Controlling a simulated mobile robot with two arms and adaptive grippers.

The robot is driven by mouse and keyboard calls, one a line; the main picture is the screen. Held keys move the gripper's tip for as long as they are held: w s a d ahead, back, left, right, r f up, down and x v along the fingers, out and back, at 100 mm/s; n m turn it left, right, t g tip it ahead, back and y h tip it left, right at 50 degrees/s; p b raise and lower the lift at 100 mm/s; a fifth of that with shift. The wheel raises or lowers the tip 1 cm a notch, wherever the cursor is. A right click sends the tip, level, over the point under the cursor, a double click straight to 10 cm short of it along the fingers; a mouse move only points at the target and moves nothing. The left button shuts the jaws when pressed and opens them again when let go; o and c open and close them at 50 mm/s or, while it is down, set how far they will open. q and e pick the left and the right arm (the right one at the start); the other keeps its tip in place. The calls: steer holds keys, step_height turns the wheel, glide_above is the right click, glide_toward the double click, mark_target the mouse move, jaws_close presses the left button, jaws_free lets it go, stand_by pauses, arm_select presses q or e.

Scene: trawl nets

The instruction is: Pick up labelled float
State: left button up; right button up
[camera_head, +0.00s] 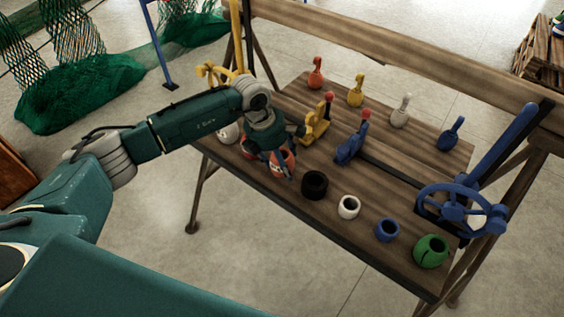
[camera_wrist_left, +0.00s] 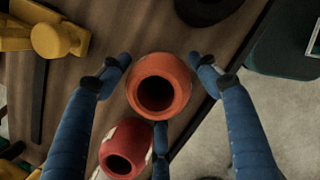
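My left gripper (camera_head: 272,152) is over the near left part of the wooden table. Its fingers are spread around an orange-red float (camera_head: 283,163) with a round hole in its top. In the left wrist view the orange-red float (camera_wrist_left: 158,88) stands between the spread fingers (camera_wrist_left: 160,75), with gaps visible on both sides. A darker red float (camera_wrist_left: 124,150) with white patches is close beside it, below in that view, and is partly hidden by a finger. It also shows behind the gripper in the head view (camera_head: 247,147). I cannot read any label. My right gripper is out of view.
Along the table's near edge are black (camera_head: 314,185), white (camera_head: 348,207), blue (camera_head: 387,230) and green (camera_head: 431,251) floats. A yellow lever (camera_head: 317,122) and a blue lever (camera_head: 351,147) stand behind. A blue handwheel (camera_head: 462,211) is at right.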

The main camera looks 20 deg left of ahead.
arm_select(q)
steer(key=c, duration=0.6)
step_height(320, 180, up, 20)
steer(key=b, duration=0.3)
